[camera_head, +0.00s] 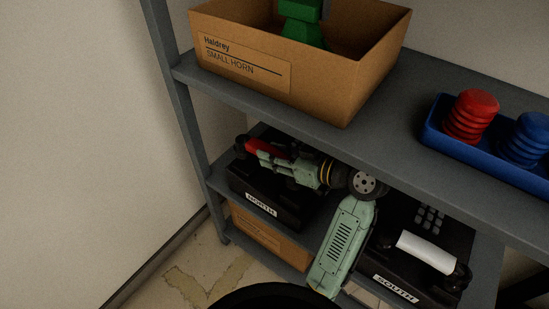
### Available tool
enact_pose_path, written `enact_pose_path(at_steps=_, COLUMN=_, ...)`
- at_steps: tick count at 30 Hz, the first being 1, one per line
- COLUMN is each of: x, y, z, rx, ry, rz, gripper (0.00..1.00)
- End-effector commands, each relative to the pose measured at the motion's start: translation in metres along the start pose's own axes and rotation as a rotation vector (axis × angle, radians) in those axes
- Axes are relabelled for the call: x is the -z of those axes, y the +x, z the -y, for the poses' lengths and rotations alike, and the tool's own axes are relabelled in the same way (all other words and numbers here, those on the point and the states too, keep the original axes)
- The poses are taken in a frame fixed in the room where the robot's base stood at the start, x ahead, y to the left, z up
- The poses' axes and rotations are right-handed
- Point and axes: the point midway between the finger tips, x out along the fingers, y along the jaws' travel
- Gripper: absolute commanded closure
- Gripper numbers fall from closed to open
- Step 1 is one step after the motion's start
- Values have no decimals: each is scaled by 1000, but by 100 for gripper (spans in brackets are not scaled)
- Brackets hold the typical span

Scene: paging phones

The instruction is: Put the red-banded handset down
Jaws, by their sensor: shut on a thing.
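The red-banded handset (264,146) is at the NORTH phone (262,193), over its upper part on the lower shelf. Its red band and one black end show; the other end is hidden behind my gripper. My gripper (266,157), pale green, is shut on the handset around the red band. I cannot tell whether the handset touches the phone's cradle. The SOUTH phone (412,285) stands to the right, with a white-banded handset (426,252) lying across its front.
The upper shelf (385,115) overhangs the phones closely. It bears an open cardboard box (345,85) marked Haldrey SMALL HORN and a blue tray (470,160) with ribbed red and blue things. Another cardboard box (268,235) sits below NORTH. A shelf post (183,120) stands left.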

Motion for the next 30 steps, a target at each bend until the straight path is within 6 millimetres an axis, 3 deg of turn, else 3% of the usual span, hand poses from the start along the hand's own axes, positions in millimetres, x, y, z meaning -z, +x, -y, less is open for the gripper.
enact_pose_path(at_steps=6, x=-23, y=7, z=0, rx=0, ry=3, rz=0, gripper=100)
enact_pose_path(at_steps=29, x=-35, y=10, z=0, rx=-1, ry=0, rz=-1, gripper=100)
enact_pose_path(at_steps=30, x=-36, y=10, z=0, rx=0, ry=1, rz=0, gripper=68)
